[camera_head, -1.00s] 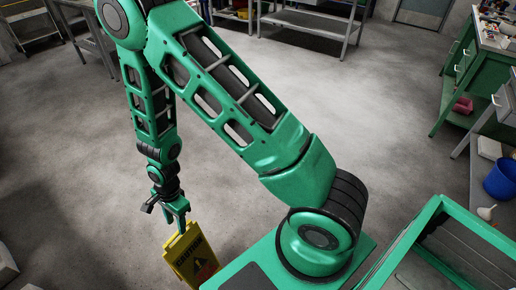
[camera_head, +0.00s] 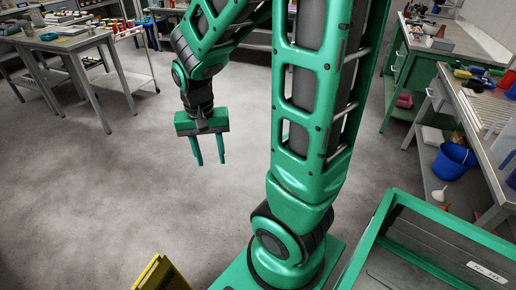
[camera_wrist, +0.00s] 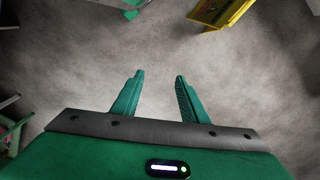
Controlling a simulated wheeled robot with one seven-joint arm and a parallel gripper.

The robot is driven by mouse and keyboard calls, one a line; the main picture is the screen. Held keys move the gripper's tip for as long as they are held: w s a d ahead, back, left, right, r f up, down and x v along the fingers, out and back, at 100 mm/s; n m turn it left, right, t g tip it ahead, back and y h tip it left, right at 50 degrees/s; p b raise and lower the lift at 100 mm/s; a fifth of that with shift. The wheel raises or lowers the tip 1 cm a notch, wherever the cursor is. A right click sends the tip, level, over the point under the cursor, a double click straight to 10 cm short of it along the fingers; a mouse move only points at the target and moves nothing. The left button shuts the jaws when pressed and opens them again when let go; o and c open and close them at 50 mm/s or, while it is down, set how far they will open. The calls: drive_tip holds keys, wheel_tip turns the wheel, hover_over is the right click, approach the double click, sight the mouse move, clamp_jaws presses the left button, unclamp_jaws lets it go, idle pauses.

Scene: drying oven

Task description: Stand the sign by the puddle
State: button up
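The yellow caution sign (camera_head: 161,274) stands on the floor at the bottom edge of the head view, mostly cut off. In the wrist view the sign (camera_wrist: 217,12) shows at the top, beyond my fingertips and to the right. My gripper (camera_head: 209,163) is open and empty above the bare floor, apart from the sign. Both fingers also show spread in the wrist view (camera_wrist: 159,76) with only floor between them. I cannot make out a puddle in either view.
Worktables (camera_head: 62,42) with several items stand at the left. A green bench (camera_head: 433,55) and a grey table with a blue bucket (camera_head: 453,162) below stand at the right. The grey concrete floor (camera_head: 110,180) in the middle is clear.

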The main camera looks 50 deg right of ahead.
drive_tip(key=s+d+r+n, duration=0.1)
drive_tip(key=s+d+r, duration=0.1)
drive_tip(key=s, duration=0.5)
drive_tip(key=s+d+r+n, duration=0.1)
drive_tip(key=s+d+r, duration=0.1)
drive_tip(key=s+r, duration=0.3)
drive_tip(key=s, duration=0.2)
drive_tip(key=shift+s+d+r+y, duration=0.15)
drive_tip(key=shift+s+d+y, duration=0.2)
drive_tip(key=shift+y, duration=0.05)
